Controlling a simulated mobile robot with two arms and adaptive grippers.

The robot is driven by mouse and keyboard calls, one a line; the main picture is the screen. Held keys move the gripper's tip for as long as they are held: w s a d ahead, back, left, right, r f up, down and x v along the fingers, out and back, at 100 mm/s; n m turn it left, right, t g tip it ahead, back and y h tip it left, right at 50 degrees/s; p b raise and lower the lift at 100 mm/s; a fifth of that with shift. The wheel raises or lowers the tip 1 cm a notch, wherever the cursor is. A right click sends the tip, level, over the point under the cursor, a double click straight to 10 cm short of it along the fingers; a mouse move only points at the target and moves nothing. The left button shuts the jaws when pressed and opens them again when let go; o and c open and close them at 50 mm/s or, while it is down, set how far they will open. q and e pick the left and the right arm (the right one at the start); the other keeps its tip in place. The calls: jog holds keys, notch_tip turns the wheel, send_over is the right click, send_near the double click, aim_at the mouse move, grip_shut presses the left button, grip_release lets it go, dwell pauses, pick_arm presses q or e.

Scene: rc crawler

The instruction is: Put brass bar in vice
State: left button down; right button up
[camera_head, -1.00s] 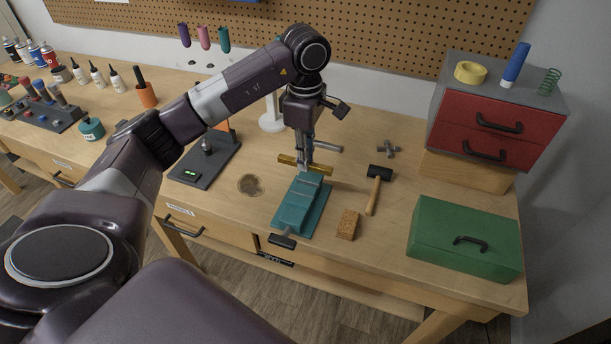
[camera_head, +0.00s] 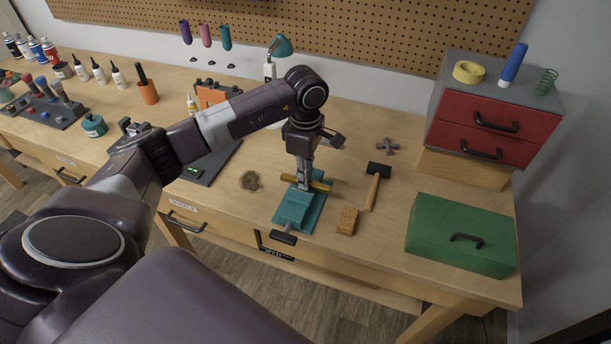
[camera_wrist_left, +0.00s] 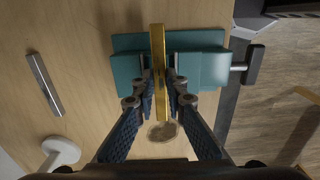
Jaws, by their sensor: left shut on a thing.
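My left gripper (camera_head: 303,185) points down over the teal vice (camera_head: 295,212) and is shut on the brass bar (camera_head: 318,185). The bar shows on both sides of the fingers in the head view. In the left wrist view the gold bar (camera_wrist_left: 157,45) lies between the fingertips (camera_wrist_left: 160,88) and crosses over the vice (camera_wrist_left: 205,68). The vice's jaws are partly hidden behind the bar and fingers. I cannot tell whether the bar is between the jaws or just above them. The vice handle (camera_head: 284,238) points to the bench's front edge. My right gripper is not in view.
A hammer (camera_head: 373,187) and a cork-like block (camera_head: 347,220) lie right of the vice. A green toolbox (camera_head: 461,236) and a red drawer unit (camera_head: 487,125) stand farther right. A round brown mark (camera_head: 251,181) is on the bench left of the vice.

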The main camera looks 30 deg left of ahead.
pick_arm(q)
jog(key=shift+f+b, duration=0.35)
jog(key=shift+f, duration=0.05)
jog(key=shift+s, duration=0.15)
jog(key=c, duration=2)
grip_release()
jog(key=shift+f, duration=0.1)
jog(key=shift+o, duration=0.2)
